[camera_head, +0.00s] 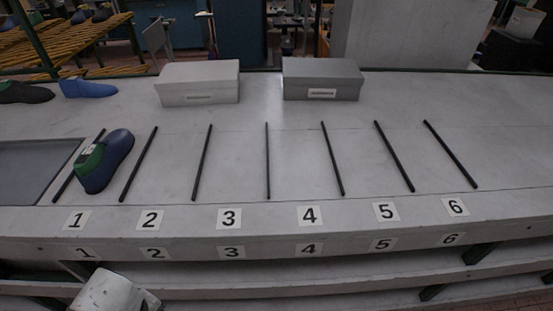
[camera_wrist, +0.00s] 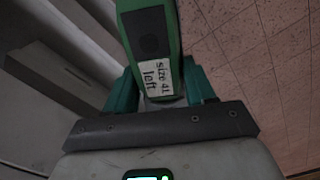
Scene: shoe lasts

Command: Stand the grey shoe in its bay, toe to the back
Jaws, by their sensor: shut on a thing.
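In the wrist view, my gripper (camera_wrist: 161,88) is shut on a green shoe last (camera_wrist: 184,40) with a dark square on it and a white label reading "size 41 left". Its teal fingers lie on both sides of the last. The lower part of the held last is out of sight, so I cannot see a grey shoe body or where its toe points. In the head view, the gripper and held last do not show. The bays lie between black strips on the pale bench (camera_head: 300,215), numbered 1 to 6 on its front edge.
A navy shoe (camera_head: 112,158) with a green top stands in bay 1. The bays to its right are empty. A dark shoe (camera_head: 24,92) and a blue shoe (camera_head: 88,88) lie at back left. Two grey boxes, left (camera_head: 198,86) and right (camera_head: 322,80), stand behind the bays.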

